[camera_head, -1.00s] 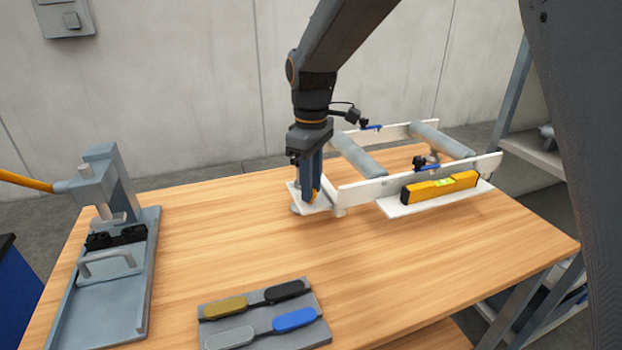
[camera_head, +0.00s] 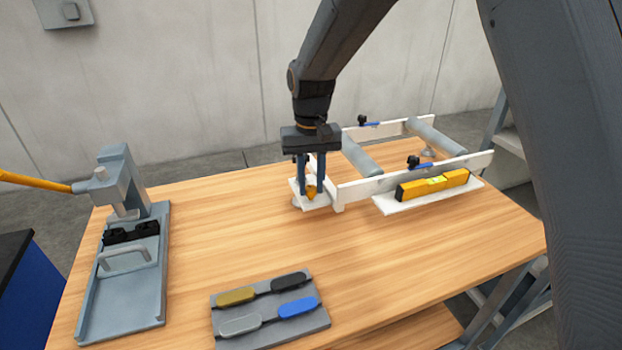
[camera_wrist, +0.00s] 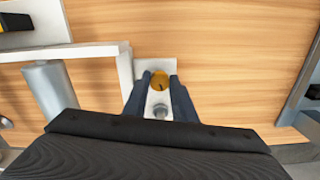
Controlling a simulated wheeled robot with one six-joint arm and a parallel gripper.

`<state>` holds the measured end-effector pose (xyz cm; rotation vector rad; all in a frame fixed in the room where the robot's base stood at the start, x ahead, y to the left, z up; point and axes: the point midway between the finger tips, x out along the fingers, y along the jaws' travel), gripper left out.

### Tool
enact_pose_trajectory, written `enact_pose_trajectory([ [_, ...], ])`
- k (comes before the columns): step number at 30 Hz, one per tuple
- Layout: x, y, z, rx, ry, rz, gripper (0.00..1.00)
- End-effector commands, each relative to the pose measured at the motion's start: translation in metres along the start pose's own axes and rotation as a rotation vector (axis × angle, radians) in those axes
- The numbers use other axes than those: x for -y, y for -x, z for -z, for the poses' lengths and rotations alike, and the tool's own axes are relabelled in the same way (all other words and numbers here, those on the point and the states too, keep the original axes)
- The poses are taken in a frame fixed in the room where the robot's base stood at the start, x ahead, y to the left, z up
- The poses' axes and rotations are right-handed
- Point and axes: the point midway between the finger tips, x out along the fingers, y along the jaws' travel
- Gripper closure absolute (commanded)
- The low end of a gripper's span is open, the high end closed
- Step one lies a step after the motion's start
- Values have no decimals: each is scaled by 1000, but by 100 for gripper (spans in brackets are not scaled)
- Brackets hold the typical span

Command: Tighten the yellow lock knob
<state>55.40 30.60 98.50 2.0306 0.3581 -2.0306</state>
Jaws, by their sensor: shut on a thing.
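The yellow lock knob (camera_head: 311,193) stands on the small white plate at the left end of the white roller frame (camera_head: 372,187). My gripper (camera_head: 311,190) points straight down over this plate, one blue finger on each side of the knob. In the wrist view the round yellow knob (camera_wrist: 159,80) sits between the tips of my gripper (camera_wrist: 160,84), which is shut on it. A grey round post (camera_wrist: 160,111) shows just behind the knob, on the same white plate (camera_wrist: 142,66).
A yellow spirit level (camera_head: 433,184) lies on a white ledge by the frame's near rail. A grey press (camera_head: 120,270) stands at the left. A grey tray (camera_head: 300,338) with several coloured handles lies at the front. The wooden table between is clear.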

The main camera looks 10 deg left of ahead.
Motion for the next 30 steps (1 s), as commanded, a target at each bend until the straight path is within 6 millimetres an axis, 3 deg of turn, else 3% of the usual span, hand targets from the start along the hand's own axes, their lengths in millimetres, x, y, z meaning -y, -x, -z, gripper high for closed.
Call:
enact_pose_trajectory([
  [12,0,2,1,-4,-207,1,98],
  [30,0,1,2,-5,-241,1,98],
])
